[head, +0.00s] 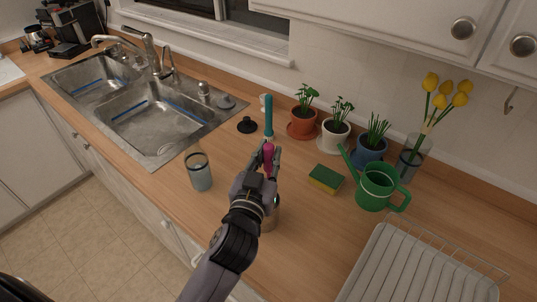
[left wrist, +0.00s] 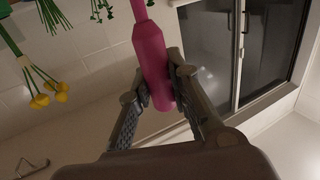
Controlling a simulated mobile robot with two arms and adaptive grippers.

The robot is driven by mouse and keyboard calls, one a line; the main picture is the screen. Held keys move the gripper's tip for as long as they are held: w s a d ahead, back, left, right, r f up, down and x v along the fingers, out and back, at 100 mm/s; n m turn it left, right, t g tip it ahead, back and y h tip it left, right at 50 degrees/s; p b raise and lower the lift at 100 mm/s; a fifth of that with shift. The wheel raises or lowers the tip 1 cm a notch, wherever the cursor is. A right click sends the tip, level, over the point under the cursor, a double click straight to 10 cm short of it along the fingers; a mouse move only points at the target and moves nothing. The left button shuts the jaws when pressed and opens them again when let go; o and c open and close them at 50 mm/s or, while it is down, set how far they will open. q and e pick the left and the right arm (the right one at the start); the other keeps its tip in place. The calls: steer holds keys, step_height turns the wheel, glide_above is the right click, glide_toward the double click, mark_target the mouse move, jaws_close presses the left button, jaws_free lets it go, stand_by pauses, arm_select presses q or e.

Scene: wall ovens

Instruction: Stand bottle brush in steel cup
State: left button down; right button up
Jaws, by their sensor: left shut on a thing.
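My left gripper (head: 268,158) is shut on the bottle brush, which has a teal head (head: 268,118) pointing up and a pink handle (head: 268,150). In the left wrist view the pink handle (left wrist: 152,60) sits between the two fingers (left wrist: 158,90). The brush looks near upright in the head view, over the counter. A grey-blue cup with a dark rim (head: 200,174) stands left of my gripper, apart from it. A tan-looking round vessel (head: 269,220) is partly hidden behind my left wrist. I cannot tell which of these is the steel cup. My right gripper is out of view.
A sponge (head: 326,179), a green watering can (head: 376,187) and a wire dish rack (head: 420,270) stand to the right. Potted plants (head: 335,132) and a vase of yellow tulips (head: 410,160) line the back. The sink (head: 150,115) is at left.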

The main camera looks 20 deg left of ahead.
arm_select(q)
steer(key=shift+f, duration=0.2)
steer(key=c, duration=1.5)
jaws_free()
steer(key=shift+r, duration=0.1)
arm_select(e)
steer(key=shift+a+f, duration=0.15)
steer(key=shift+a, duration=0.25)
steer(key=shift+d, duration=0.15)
